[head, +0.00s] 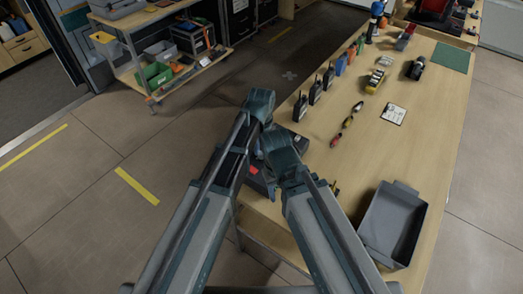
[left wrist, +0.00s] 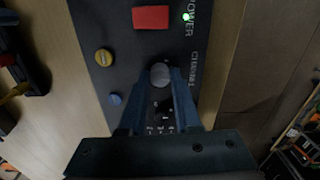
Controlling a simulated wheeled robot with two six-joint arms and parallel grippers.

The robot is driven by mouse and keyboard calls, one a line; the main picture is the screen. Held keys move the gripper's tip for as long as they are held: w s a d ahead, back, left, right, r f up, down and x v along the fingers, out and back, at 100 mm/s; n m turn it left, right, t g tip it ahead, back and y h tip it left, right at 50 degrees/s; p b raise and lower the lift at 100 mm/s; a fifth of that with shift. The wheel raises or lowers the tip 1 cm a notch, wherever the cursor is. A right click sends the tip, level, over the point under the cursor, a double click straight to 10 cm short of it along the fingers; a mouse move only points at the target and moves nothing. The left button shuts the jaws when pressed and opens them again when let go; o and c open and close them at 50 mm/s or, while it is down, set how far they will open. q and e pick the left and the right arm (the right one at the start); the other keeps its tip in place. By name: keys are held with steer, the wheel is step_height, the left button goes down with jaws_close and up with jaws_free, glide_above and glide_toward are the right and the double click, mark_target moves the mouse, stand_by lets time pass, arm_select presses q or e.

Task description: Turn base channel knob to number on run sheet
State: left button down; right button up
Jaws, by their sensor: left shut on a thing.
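The base unit is a dark box (head: 259,184) on the bench's left edge in the head view, partly hidden by my arms. Its panel (left wrist: 125,68) fills the middle of the left wrist view, with POWER and CHANNEL lettering. The grey round channel knob (left wrist: 160,73) sits between the fingertips of my left gripper (left wrist: 160,80), which is shut on it. Small white marks show on a dark dial below the knob, too small to read. A white printed sheet (head: 393,114), likely the run sheet, lies flat on the bench; its text is unreadable.
A grey bin (head: 424,213) stands on the near bench. Handheld radios (head: 314,91) line its left edge.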

mark_target(261, 153)
arm_select(q)
steer(key=shift+m, duration=0.7)
steer(key=c, duration=0.6)
jaws_free()
steer(key=shift+r, duration=0.15)
arm_select(e)
steer(key=shift+r, duration=0.15)
arm_select(q)
step_height(261, 153, up, 14)
steer(key=p, duration=1.4)
steer(key=shift+f, duration=0.2)
arm_select(e)
step_height(261, 153, up, 14)
steer(key=shift+f, duration=0.2)
arm_select(q)
steer(key=shift+f, duration=0.1)
